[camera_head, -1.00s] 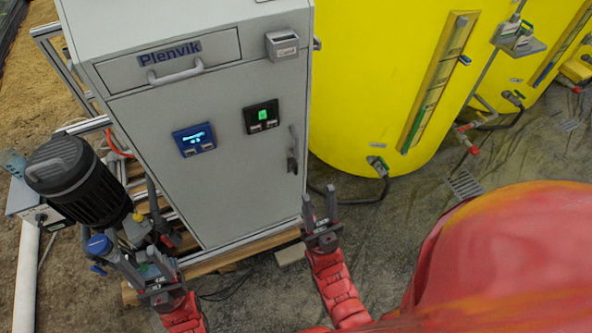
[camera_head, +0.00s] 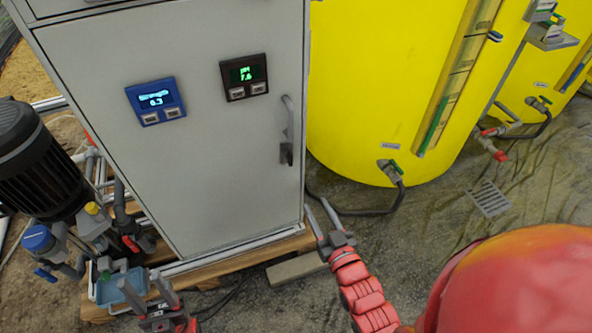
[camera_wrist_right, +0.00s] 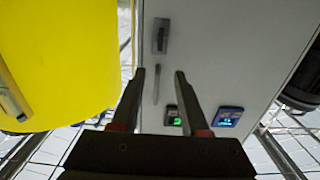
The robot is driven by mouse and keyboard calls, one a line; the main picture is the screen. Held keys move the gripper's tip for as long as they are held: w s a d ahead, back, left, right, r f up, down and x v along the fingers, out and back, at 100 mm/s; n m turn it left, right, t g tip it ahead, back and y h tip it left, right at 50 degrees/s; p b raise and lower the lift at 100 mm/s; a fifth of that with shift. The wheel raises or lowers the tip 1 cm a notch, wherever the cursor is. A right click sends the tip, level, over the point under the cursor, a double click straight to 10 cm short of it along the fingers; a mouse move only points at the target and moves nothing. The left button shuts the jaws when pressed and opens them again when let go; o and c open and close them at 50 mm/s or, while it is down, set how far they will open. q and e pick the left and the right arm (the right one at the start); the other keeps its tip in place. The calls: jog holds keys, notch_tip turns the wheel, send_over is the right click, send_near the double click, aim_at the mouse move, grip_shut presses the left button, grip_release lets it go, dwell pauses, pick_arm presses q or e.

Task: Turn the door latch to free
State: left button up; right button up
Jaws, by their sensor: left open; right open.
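The grey cabinet door (camera_head: 215,190) is closed and fills the middle of the head view. The small dark door latch (camera_head: 286,154) sits near its right edge, just below a vertical grey pull handle (camera_head: 288,118). In the right wrist view, which looks upside down, the latch (camera_wrist_right: 160,38) lies beyond the fingertips and the handle (camera_wrist_right: 156,86) shows between the fingers. My right gripper (camera_head: 317,208) is open and empty, below and right of the latch in the head view, apart from it; the wrist view also shows it (camera_wrist_right: 160,72). My left gripper (camera_head: 140,278) is open and empty at the lower left.
A blue display (camera_head: 155,101) and a black display (camera_head: 244,77) are on the door. A yellow tank (camera_head: 385,80) stands right of the cabinet. A black motor pump (camera_head: 40,165) with pipes stands at the left. A wooden pallet (camera_head: 225,255) lies under the cabinet.

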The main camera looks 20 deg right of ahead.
jog(key=b, duration=0.4)
send_near(291, 157)
jog(key=w+b, duration=0.2)
jog(key=w, duration=0.2)
jog(key=w+b, duration=0.2)
jog(key=w, duration=0.2)
jog(key=shift+w+a+f, duration=0.1)
jog(key=shift+w+a, duration=0.05)
jog(key=shift+w, duration=0.15)
grip_shut()
